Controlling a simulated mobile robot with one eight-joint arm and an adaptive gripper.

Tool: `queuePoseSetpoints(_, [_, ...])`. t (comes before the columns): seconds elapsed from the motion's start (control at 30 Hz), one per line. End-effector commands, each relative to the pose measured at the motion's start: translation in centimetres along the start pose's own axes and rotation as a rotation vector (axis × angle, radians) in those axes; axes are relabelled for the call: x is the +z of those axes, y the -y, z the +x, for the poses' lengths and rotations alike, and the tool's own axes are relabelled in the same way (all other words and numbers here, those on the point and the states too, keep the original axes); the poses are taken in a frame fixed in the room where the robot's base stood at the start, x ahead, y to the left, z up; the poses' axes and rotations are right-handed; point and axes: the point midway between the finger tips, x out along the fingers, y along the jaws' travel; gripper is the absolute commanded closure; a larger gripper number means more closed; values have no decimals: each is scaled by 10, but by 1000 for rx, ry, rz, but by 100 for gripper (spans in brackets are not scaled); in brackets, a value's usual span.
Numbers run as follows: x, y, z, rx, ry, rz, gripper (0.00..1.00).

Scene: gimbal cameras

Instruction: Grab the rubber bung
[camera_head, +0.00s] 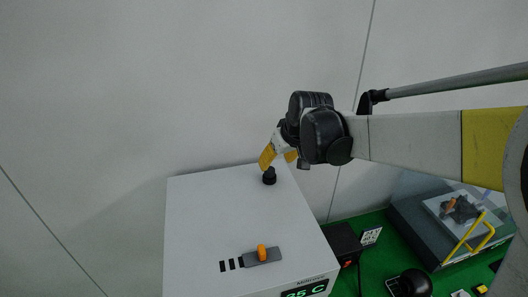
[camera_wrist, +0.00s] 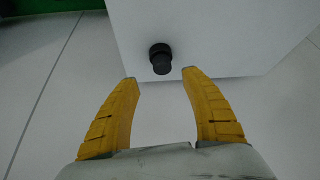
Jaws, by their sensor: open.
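The rubber bung (camera_head: 269,176) is a small dark stopper near the back right corner of the white box's top. It also shows in the wrist view (camera_wrist: 161,60), upper middle, a little beyond my gripper's fingertips. My gripper (camera_head: 278,157) has yellow fingers and hangs just above and behind the bung in the head view. In the wrist view my gripper (camera_wrist: 158,75) is open and empty, with the bung lined up with the gap between the fingertips. I cannot tell the exact height between them.
The white box (camera_head: 210,215) has an orange knob (camera_head: 262,252) on a grey bar and a display (camera_head: 305,289) reading 35 C at its front. A green bench (camera_head: 374,262) at right holds a dark block, a black round object and a grey machine with a yellow handle. A wall stands behind.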

Motion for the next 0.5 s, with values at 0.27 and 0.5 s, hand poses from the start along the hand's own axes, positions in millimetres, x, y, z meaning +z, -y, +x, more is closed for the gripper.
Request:
queuePoseSetpoints(0.27, [0,2,28,0,0,1,45])
queuePoseSetpoints(0.5, [2,4,63,1,0,0,45])
